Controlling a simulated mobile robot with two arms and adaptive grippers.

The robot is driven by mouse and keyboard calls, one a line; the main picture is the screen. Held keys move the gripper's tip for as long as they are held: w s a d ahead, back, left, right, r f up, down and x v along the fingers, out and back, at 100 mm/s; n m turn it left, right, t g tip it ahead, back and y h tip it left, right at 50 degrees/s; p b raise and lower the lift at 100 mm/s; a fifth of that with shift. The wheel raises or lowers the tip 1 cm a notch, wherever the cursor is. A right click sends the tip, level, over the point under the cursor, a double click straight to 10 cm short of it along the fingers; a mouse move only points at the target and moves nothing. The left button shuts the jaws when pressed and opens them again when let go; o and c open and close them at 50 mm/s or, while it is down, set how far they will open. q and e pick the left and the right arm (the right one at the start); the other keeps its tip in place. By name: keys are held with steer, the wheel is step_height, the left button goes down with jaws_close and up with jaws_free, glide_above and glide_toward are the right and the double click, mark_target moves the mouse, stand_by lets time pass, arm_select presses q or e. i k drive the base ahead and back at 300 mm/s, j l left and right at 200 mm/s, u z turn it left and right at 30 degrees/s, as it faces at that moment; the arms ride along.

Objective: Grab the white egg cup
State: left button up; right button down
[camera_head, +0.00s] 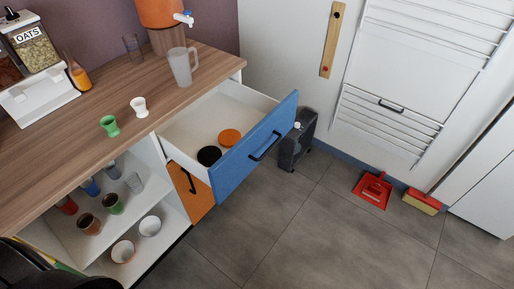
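The white egg cup (139,107) stands upright on the wooden countertop (60,150), near its front edge. A green egg cup (109,126) stands just to its left, a little apart from it. Neither of my grippers can be made out in the head view. A dark rounded shape fills the lower left corner, and I cannot tell what it is. Nothing covers the white egg cup.
An open blue-fronted drawer (252,150) holding an orange and a black round item juts out right of the egg cups. A clear pitcher (182,66), orange dispenser (160,13) and cereal dispenser (35,60) stand behind. Cups and bowls fill the shelves below.

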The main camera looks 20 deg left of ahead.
mark_target(139, 104)
steer(key=j+u, duration=0.2)
steer(key=u, duration=1.15)
steer(key=l, duration=0.15)
